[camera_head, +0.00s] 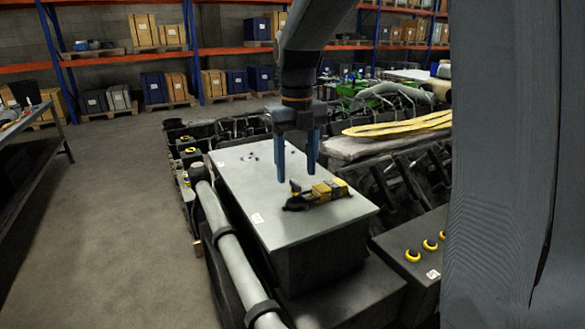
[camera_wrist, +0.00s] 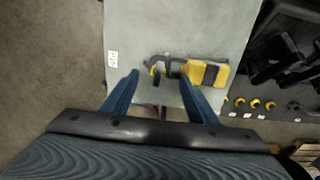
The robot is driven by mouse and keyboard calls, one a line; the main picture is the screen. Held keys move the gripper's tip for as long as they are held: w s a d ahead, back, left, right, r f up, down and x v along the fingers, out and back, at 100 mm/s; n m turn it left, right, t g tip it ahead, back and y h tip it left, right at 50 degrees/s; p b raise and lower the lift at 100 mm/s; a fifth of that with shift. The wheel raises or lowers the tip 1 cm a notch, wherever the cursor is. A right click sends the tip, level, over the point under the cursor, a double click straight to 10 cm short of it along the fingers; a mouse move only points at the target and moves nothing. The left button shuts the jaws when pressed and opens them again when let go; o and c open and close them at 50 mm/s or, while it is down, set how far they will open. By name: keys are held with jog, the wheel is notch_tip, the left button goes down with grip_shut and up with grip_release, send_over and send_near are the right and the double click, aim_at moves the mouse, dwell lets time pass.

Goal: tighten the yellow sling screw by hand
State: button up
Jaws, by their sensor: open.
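A black shackle-like fitting (camera_head: 297,203) with a yellow and black sling piece (camera_head: 330,190) lies on the light grey top of a long box. A small yellow part, seemingly the screw (camera_head: 295,187), stands up at the fitting's left end. In the wrist view this yellow screw part (camera_wrist: 154,69) shows by the dark fitting, with the yellow piece (camera_wrist: 208,73) to its right. My gripper (camera_head: 297,177) points down with blue fingers apart, over the fitting's left end. In the wrist view my gripper (camera_wrist: 158,78) has its fingertips on either side of the screw part; contact cannot be told.
The light grey box top (camera_head: 262,195) is mostly bare, with small dark bits at its far end. A light pipe (camera_head: 230,255) runs along its left side. Yellow-ringed knobs (camera_head: 412,256) sit to the right. A yellow strap (camera_head: 395,126) lies further back right.

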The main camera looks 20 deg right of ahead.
aim_at(295, 182)
jog(key=n, duration=0.4)
jog(key=shift+a, duration=0.2)
jog(key=n, duration=0.9)
jog(key=shift+n, duration=0.4)
jog(key=n, duration=0.4)
jog(key=shift+n+b, duration=0.3)
jog(key=shift+n, duration=0.1)
jog(key=n+b, duration=0.1)
jog(key=n, duration=0.2)
jog(key=shift+f+n+b, duration=0.1)
jog(key=shift+n+b, duration=0.2)
jog(key=shift+b, duration=0.05)
jog(key=n+b, duration=0.1)
jog(key=n, duration=0.3)
jog(key=shift+n+b, duration=0.3)
jog(key=shift+b, duration=0.1)
jog(key=n+p, duration=0.1)
jog(key=n, duration=0.1)
jog(key=shift+s+r+n+p, duration=0.1)
jog(key=shift+r+n+p, duration=0.2)
jog(key=shift+p, duration=0.05)
jog(key=n+p, duration=0.2)
jog(key=n, duration=0.3)
jog(key=shift+n+p, duration=0.35)
jog(key=shift+n, duration=0.05)
jog(key=shift+f+b, duration=1.2)
jog(key=shift+f, duration=1.5)
